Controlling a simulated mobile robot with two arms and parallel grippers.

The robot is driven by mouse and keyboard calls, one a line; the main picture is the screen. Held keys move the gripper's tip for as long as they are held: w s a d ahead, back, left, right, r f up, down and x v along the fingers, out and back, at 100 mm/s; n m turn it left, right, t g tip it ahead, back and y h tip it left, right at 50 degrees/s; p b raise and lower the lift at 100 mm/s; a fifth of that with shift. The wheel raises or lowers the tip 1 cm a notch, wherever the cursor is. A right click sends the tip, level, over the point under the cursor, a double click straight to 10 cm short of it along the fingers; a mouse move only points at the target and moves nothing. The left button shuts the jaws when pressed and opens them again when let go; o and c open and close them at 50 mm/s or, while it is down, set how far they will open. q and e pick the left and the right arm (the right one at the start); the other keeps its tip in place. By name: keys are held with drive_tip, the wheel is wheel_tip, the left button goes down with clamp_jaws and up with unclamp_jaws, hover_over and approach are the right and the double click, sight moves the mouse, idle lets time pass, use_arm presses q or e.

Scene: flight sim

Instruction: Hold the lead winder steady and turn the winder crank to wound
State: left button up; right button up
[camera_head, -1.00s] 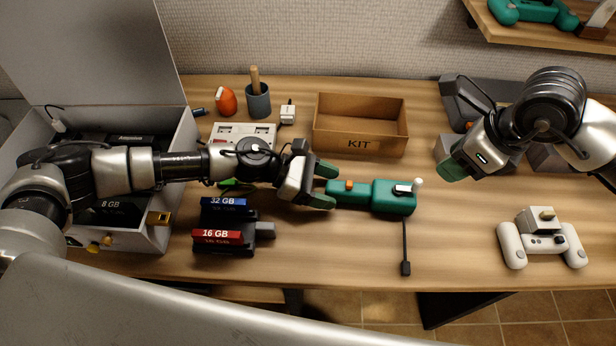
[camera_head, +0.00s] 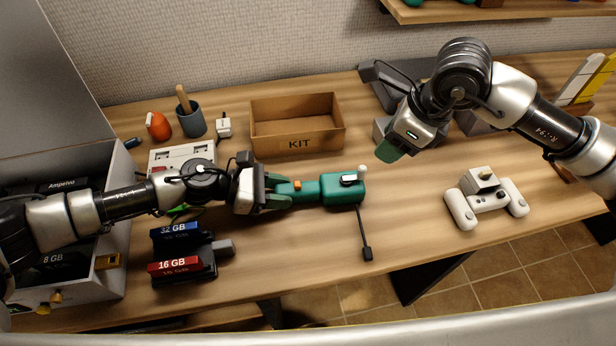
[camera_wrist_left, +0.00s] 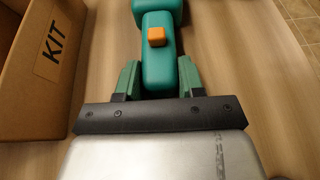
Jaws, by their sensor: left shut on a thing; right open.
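The green lead winder (camera_head: 335,189) lies on the wooden table in the head view, with an orange button on its handle. It also shows in the left wrist view (camera_wrist_left: 158,70). My left gripper (camera_head: 278,191) is shut on the winder's handle, a green finger on each side. The winder crank (camera_head: 349,179) is at the winder's right end and has a white knob (camera_head: 362,169). A dark lead with a plug (camera_head: 367,253) hangs from the winder onto the table. My right gripper (camera_head: 387,150) is open and empty, above the table to the right of the crank.
A KIT box (camera_head: 298,144) stands behind the winder. A white game controller (camera_head: 487,200) lies to the right. Labelled 32 GB (camera_head: 176,230) and 16 GB (camera_head: 175,266) blocks sit to the left. The table in front of the winder is mostly clear.

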drive_tip(key=w+r+n+g, duration=0.2)
drive_tip(key=w+n+g, duration=0.3)
drive_tip(key=n, duration=1)
drive_tip(key=shift+n+h, duration=0.3)
drive_tip(key=x, duration=1.2)
drive_tip(key=shift+w+f, duration=0.15)
clamp_jaws()
